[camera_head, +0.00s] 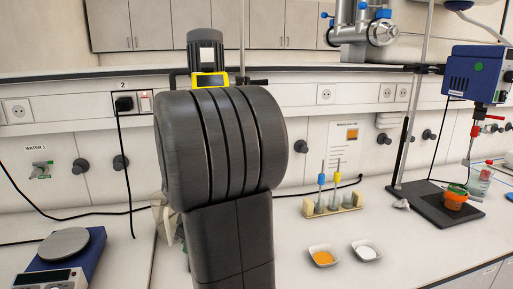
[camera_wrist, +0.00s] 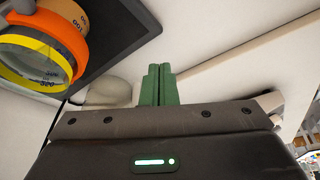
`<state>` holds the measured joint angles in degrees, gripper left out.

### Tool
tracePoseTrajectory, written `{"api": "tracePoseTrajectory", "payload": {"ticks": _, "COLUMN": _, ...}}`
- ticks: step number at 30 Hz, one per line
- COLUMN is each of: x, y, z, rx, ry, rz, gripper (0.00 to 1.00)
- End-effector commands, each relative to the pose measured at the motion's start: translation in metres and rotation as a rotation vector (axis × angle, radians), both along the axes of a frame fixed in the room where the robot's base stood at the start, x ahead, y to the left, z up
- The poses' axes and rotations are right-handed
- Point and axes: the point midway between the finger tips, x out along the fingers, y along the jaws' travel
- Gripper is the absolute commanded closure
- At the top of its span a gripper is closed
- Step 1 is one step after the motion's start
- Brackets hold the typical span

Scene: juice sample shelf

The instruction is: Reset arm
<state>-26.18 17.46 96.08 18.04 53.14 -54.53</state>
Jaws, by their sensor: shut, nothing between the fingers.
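My gripper (camera_wrist: 159,84) shows in the wrist view as two green fingers pressed together, shut and empty. In the head view my dark arm fills the middle, and the gripper itself is hidden there. In the wrist view a beaker (camera_wrist: 45,45) with orange and yellow bands is at the upper left, apart from the fingers. The orange and green beaker (camera_head: 454,198) in the head view stands on the black stand base (camera_head: 428,211) at the right.
Two small dishes, one with orange powder (camera_head: 323,257) and one with white powder (camera_head: 367,252), sit on the bench. A rack (camera_head: 333,208) with blue and yellow-topped pieces stands behind them. A blue scale (camera_head: 62,262) is at the left. The front right bench is clear.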

Motion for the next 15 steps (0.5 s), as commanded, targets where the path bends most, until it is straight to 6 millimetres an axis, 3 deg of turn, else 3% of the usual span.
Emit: {"api": "tracePoseTrajectory", "payload": {"ticks": 15, "x": 0.008, "y": 0.026, "z": 0.0, "rx": -0.001, "ry": 0.002, "rz": -0.277, "gripper": 1.0}}
